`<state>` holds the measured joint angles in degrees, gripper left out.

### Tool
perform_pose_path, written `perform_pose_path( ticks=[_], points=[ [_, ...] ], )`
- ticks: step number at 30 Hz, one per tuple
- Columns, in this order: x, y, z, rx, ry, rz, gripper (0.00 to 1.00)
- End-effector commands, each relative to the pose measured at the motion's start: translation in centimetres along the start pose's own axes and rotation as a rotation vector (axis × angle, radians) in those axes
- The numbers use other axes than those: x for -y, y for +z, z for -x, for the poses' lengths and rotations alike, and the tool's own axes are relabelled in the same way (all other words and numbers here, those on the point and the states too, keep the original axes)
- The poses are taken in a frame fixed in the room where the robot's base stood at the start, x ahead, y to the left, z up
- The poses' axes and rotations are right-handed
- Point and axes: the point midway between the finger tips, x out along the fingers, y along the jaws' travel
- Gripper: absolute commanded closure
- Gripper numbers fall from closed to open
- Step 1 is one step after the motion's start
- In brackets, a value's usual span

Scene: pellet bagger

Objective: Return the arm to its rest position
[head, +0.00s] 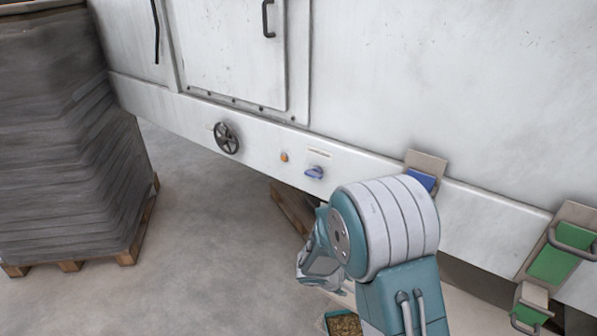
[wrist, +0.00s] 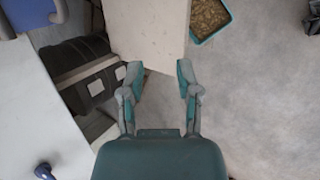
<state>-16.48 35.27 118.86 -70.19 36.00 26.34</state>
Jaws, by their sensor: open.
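My arm reaches up from the bottom right of the head view and bends at a large grey and teal joint in front of the white machine (head: 450,70). My gripper (wrist: 158,78) shows in the wrist view with its two teal and grey fingers spread apart and nothing between them. It hangs over a pale board-like surface (wrist: 145,25) and the grey floor. In the head view the forearm points left and down, and I cannot make out the fingertips there.
The machine's lower rail carries a black handwheel (head: 227,138), an orange button (head: 284,157) and a blue knob (head: 315,172). A pallet stack (head: 60,130) stands at left. A teal tray of pellets (wrist: 209,17) lies on the floor. Green-panelled brackets (head: 553,262) are at right.

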Motion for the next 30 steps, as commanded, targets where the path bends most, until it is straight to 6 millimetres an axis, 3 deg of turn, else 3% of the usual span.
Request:
perform_pose_path(
  ticks=[1,6,13,21,30],
  points=[
    [-1.4,1.0,1.7,0.000,0.002,-0.055,0.57],
    [-4.2,4.7,6.2,0.007,-0.021,-0.217,0.57],
    [-6.2,9.9,12.0,-0.009,-0.074,-0.427,0.57],
    [-6.1,15.5,18.3,-0.064,-0.160,-0.653,0.57],
    [-3.7,20.3,24.5,-0.184,-0.277,-0.866,0.57]
  ],
)
